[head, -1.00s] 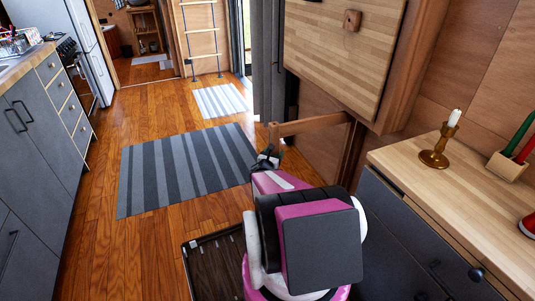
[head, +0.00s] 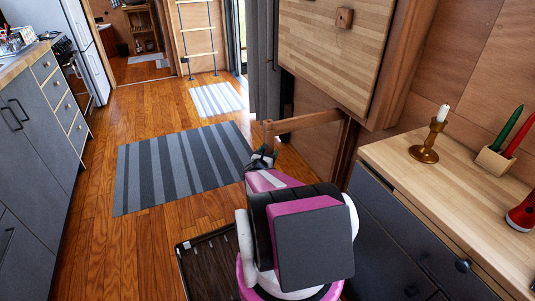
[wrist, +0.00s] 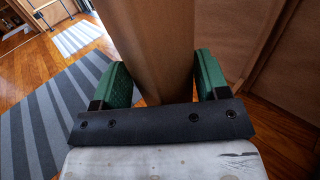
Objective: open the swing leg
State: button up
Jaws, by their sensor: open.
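The swing leg (head: 305,122) is a brown wooden frame under the wall-mounted folding table (head: 335,50). Its top rail sticks out from the wall toward the room, and its free end is close to my gripper (head: 262,158). In the wrist view, my gripper (wrist: 162,78) has its two green fingers apart. A wide wooden post of the leg (wrist: 150,45) stands between them, with gaps at the sides. I cannot tell whether either finger touches it. In the head view my arm hides the lower part of the leg.
A dark cabinet with a wooden top (head: 450,200) stands close on the right, bearing a candlestick (head: 428,145). A striped grey rug (head: 180,165) lies on the floor left of my gripper. Kitchen cabinets (head: 35,135) line the left side. The floor between is open.

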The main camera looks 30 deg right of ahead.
jog(key=v, duration=1)
jog(key=shift+s+a, duration=0.25)
jog(key=shift+a, duration=0.1)
jog(key=a+r+m+g+y, duration=0.3)
jog(key=a+m+g+y, duration=0.9)
jog(key=a+m, duration=0.6)
jog(key=m+y, duration=0.1)
jog(key=m, duration=0.7)
jog(key=shift+s+a, duration=0.2)
dwell(1.2)
